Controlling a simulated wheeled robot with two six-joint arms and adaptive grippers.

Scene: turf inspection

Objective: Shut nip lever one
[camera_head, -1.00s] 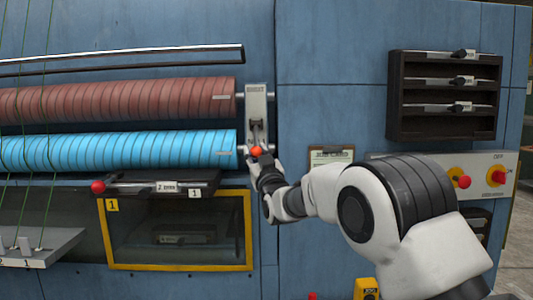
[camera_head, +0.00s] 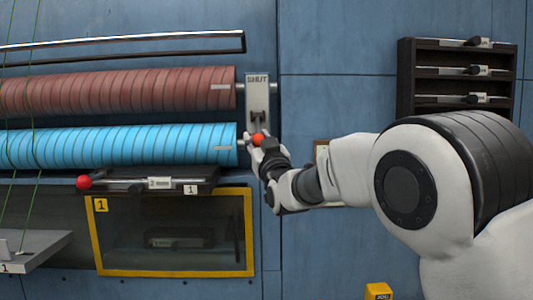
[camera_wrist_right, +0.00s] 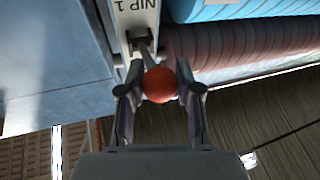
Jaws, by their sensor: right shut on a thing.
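Nip lever one has an orange-red ball knob (camera_head: 258,139) on a dark arm, set in a pale upright bracket (camera_head: 257,92) marked "SHUT" near its top. The bracket stands at the right ends of the rollers. My right gripper (camera_head: 262,142) is at the knob and shut on it. In the right wrist view the knob (camera_wrist_right: 160,85) sits between the two fingers, and the bracket (camera_wrist_right: 143,18) reads "NIP 1". The lever arm points down and outward from the bracket. My left gripper is not in view.
A maroon roller (camera_head: 120,90) lies above a blue roller (camera_head: 120,148). Below them are a dark tray with a red knob (camera_head: 83,182) and a yellow-framed window (camera_head: 97,235). A dark rack (camera_head: 405,85) hangs at the right.

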